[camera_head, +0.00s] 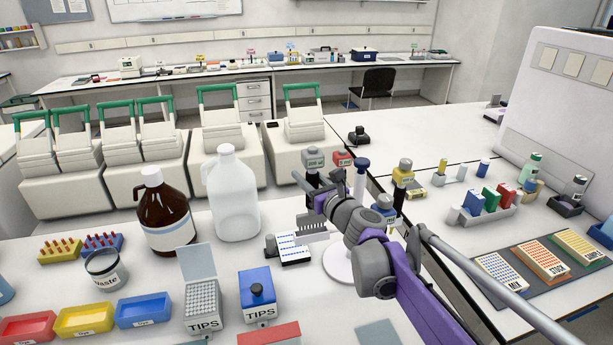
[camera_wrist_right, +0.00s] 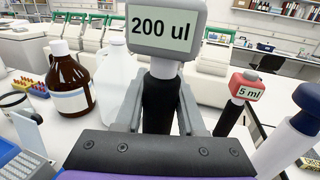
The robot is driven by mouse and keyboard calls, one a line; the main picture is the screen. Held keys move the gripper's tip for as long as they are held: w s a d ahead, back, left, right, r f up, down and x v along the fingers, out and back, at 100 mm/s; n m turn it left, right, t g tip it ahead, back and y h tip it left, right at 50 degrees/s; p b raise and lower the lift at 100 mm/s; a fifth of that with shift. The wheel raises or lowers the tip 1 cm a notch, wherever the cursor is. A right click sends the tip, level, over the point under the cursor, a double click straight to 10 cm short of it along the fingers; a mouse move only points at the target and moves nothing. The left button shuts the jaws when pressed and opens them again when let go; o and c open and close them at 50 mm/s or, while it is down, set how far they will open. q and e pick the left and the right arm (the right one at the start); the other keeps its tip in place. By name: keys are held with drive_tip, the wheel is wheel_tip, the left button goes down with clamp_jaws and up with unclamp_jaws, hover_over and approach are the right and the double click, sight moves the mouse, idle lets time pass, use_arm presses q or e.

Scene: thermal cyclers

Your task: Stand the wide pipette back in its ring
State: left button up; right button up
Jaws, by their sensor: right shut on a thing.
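The wide pipette has a grey head marked 200 ul (camera_head: 313,157) and a dark handle, which shows large in the right wrist view (camera_wrist_right: 160,105). My right gripper (camera_head: 323,192) is shut around that handle and holds the pipette roughly upright. A grey comb-like lower end (camera_head: 312,233) shows below the gripper, just above or behind a white rack with blue dots (camera_head: 290,252). The pipette stand's round white base (camera_head: 340,266) is to the right, partly behind my arm. I cannot make out the empty ring. My left gripper is not in view.
A red 5 ml pipette (camera_head: 342,159), a blue-topped pipette (camera_head: 361,177) and a yellow pipette (camera_head: 403,172) stand close by on the right. A white jug (camera_head: 233,195) and brown bottle (camera_head: 165,215) stand left. Tip boxes (camera_head: 258,295) are in front.

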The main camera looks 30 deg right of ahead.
drive_tip(key=shift+f, duration=0.1)
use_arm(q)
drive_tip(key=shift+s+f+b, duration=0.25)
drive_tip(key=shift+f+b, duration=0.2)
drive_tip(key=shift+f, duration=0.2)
use_arm(e)
drive_tip(key=shift+f, duration=1.15)
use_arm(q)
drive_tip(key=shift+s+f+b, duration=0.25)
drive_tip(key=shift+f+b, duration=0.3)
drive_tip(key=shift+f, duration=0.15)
use_arm(e)
drive_tip(key=shift+f, duration=1.65)
drive_tip(key=o, duration=0.8)
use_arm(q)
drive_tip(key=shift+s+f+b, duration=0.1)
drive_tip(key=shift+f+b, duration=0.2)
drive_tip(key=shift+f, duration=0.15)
use_arm(e)
drive_tip(key=s, duration=1)
drive_tip(key=shift+s+d, duration=0.15)
drive_tip(key=shift+s, duration=0.25)
